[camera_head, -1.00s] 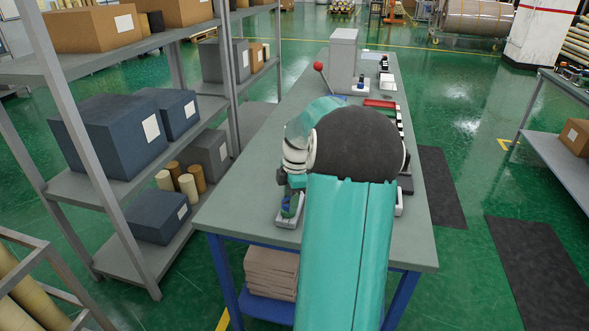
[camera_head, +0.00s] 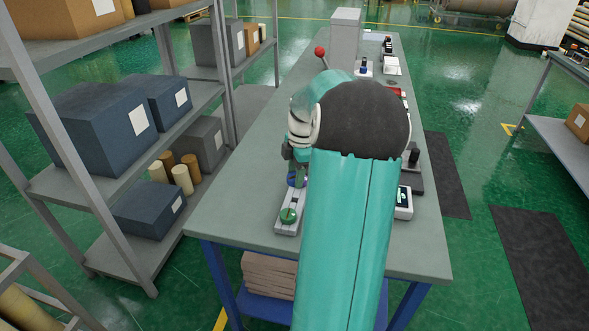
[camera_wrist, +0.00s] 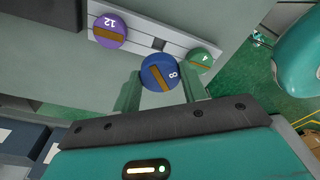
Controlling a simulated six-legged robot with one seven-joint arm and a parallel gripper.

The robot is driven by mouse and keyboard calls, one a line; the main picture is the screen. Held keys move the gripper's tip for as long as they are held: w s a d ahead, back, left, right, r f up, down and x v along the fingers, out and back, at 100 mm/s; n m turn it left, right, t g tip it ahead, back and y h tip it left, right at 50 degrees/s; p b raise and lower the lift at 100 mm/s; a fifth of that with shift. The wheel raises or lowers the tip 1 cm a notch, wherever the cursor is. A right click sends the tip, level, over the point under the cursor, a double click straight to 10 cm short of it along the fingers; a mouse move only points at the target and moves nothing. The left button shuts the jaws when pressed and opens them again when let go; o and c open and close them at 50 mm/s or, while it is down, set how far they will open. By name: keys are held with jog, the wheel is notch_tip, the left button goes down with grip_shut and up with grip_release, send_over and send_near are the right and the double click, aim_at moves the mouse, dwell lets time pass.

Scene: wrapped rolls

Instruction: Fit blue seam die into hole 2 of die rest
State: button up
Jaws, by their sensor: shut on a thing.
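The die rest (camera_wrist: 190,46) is a pale bar on the bench, running across the top of the wrist view; its near end shows in the head view (camera_head: 284,228). A purple die (camera_wrist: 109,31) marked 12 sits toward its left end and a green die (camera_wrist: 205,60) marked 4 at its right end. My gripper (camera_wrist: 160,86) is shut on the blue seam die (camera_wrist: 159,71), marked 8, beside that hole and overlapping the bar's near edge. I cannot tell its height above the rest. In the head view my arm hides most of this.
The bench (camera_head: 240,185) is clear left of the rest. A small device with a screen (camera_head: 404,203) and a dark stand (camera_head: 412,172) are at its right edge. A grey press with a red-knobbed lever (camera_head: 344,42) stands farther back. Shelving (camera_head: 110,180) is at left.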

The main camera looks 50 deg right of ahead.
jog(key=shift+w+d+f, duration=0.15)
jog(key=shift+w+d, duration=0.05)
jog(key=shift+a, duration=0.25)
jog(key=shift+s+r, duration=0.2)
jog(key=shift+w+f, duration=0.1)
jog(key=shift+w, duration=0.05)
jog(key=shift+f, duration=0.2)
jog(key=shift+s+f, duration=0.2)
jog(key=shift+f, duration=0.1)
jog(key=shift+w+f, duration=0.1)
jog(key=shift+f, duration=1.9)
